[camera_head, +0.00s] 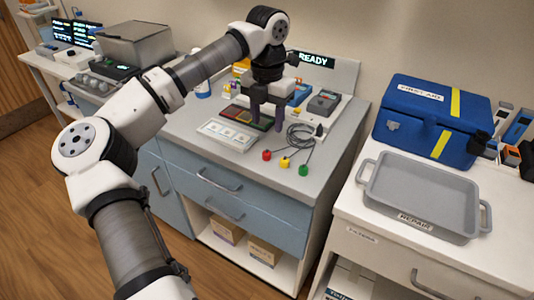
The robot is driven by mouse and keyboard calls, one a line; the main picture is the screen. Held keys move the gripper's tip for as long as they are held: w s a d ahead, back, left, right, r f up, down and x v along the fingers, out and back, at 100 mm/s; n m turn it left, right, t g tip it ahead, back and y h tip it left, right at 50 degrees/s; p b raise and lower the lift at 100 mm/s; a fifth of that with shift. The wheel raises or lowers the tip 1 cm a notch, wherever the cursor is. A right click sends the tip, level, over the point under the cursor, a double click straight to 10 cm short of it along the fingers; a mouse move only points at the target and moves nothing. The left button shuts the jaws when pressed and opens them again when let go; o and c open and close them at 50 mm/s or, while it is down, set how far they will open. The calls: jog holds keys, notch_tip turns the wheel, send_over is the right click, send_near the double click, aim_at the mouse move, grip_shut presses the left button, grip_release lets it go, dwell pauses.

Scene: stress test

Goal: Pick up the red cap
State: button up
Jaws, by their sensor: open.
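The red cap (267,155) is small and sits near the front of the grey counter, to the left of a yellow cap (285,162) and a green cap (303,170). Dark leads run from the caps back to a coiled cable (299,137). My gripper (266,120) points down above the counter, behind the red cap in the picture and apart from it. Its two dark fingers are spread with nothing seen between them. The fingers partly cover the coloured tray behind.
A white tray (213,136) lies left of the caps, beside a dark tray with coloured sections (243,115). A stand with a READY display (317,61) is behind. A grey pan (377,190) and blue first aid box (418,95) stand on the right cabinet. The counter's front is clear.

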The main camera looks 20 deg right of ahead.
aim_at(267, 152)
notch_tip(267, 152, down, 3)
jog(key=shift+f, duration=0.2)
jog(key=shift+s+a+f+p, duration=0.15)
jog(key=shift+f+p, duration=0.3)
jog(key=shift+f, duration=0.9)
jog(key=shift+s+a+f+p, duration=0.1)
jog(key=shift+s+f+p, duration=0.25)
jog(key=shift+f, duration=1)
jog(key=shift+w, duration=0.1)
jog(key=shift+c, duration=0.5)
jog(key=c, duration=0.8)
